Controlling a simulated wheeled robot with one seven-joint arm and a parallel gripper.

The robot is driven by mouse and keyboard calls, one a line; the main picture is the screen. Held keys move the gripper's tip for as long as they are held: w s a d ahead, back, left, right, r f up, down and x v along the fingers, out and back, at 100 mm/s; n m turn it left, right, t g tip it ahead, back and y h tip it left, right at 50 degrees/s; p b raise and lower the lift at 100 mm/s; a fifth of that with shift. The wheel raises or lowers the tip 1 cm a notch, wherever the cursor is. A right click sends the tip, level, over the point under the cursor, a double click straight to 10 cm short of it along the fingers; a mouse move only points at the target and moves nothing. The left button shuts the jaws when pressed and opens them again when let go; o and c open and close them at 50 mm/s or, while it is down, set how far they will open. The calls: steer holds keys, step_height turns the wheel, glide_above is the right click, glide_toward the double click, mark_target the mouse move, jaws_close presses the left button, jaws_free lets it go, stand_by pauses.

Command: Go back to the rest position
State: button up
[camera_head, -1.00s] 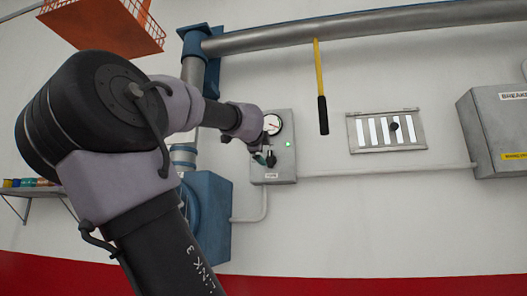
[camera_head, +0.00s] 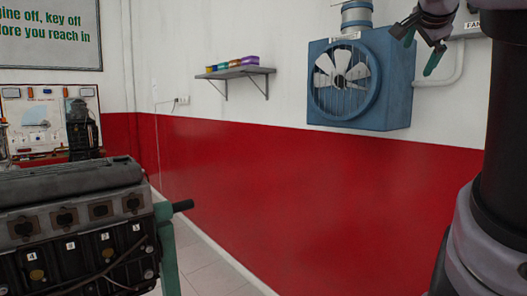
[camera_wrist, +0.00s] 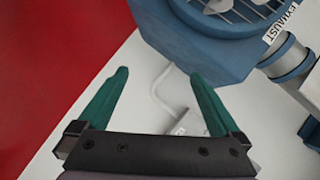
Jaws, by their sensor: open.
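My gripper (camera_head: 420,52) is at the upper right of the head view, in front of the wall and right of the blue exhaust fan (camera_head: 395,112). The wrist view shows my gripper (camera_wrist: 158,100) with its two green fingers spread wide and nothing between them. Past the fingers there is white wall, a bent grey conduit (camera_wrist: 165,90) and the edge of the blue fan housing (camera_wrist: 205,50). The control box marked FAN (camera_head: 473,28) is cut off at the upper right edge of the head view, partly behind my arm.
An engine block (camera_head: 90,225) stands at the lower left on a green stand (camera_head: 165,245). A wall shelf (camera_head: 240,71) holds several small coloured boxes. A trainer board (camera_head: 45,115) stands at the far left. The tiled floor (camera_head: 205,265) between engine and red wall is clear.

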steer(key=s+a+f+n+g+y, duration=0.2)
steer(key=a+f+n, duration=0.4)
steer(key=f, duration=0.4)
steer(key=s+a+f+n+g+y, duration=0.3)
steer(key=s+a+f+n, duration=0.3)
steer(key=f, duration=0.4)
steer(key=shift+s+n+y, duration=0.4)
steer(key=shift+s+y, duration=0.3)
steer(key=shift+y, duration=0.1)
